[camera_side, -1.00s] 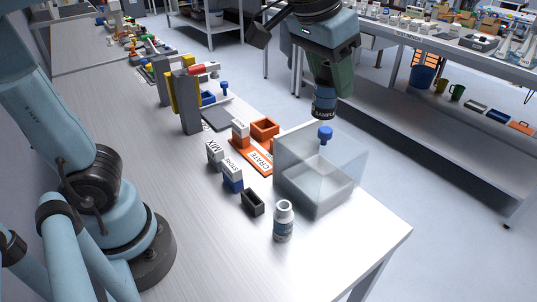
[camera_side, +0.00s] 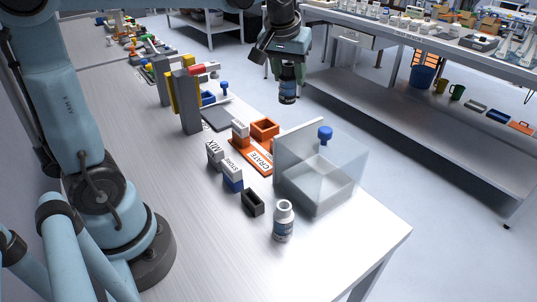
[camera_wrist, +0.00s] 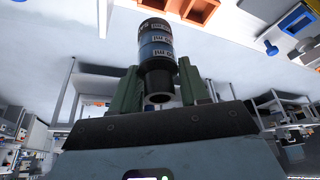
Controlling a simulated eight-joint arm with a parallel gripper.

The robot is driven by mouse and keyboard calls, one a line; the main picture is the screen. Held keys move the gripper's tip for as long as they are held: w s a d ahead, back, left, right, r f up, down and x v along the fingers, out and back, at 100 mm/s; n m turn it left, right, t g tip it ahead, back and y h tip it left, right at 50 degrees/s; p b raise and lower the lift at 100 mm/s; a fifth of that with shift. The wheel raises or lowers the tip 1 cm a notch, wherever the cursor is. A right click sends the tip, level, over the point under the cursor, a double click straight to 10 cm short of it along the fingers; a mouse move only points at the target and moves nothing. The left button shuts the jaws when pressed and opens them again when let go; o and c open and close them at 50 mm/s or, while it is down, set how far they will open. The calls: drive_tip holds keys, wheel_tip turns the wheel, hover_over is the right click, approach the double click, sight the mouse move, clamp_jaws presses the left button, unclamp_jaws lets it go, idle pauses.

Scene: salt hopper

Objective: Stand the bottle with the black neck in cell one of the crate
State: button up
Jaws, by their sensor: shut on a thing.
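My gripper (camera_side: 287,68) is shut on a dark bottle (camera_side: 288,93) with a blue and white label, held high above the bench and clear of everything. In the wrist view the bottle (camera_wrist: 157,48) sits between my gripper's fingers (camera_wrist: 160,90), with its black neck toward the gripper and its base pointing away. The orange crate (camera_side: 265,125) stands on the bench below and left of the bottle, beside an orange plate marked CRATE (camera_side: 258,160). Part of the orange crate shows at the top of the wrist view (camera_wrist: 200,10). I cannot read any cell numbers.
A clear box with a blue knob (camera_side: 325,133) stands right of the crate. A grey and yellow rack (camera_side: 186,100) stands behind.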

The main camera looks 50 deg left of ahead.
sight(288, 92)
wheel_tip(288, 92, down, 5)
drive_tip(key=shift+r, duration=0.1)
drive_tip(key=shift+w+a+f, duration=0.25)
drive_tip(key=shift+a+f, duration=1.6)
drive_tip(key=shift+a, duration=0.1)
drive_tip(key=shift+w+a+f, duration=0.3)
drive_tip(key=shift+a+f, duration=1.6)
drive_tip(key=shift+w+a+f, duration=0.25)
drive_tip(key=shift+a+f, duration=1.6)
drive_tip(key=shift+a, duration=0.1)
drive_tip(key=shift+f, duration=0.1)
drive_tip(key=o, duration=1.1)
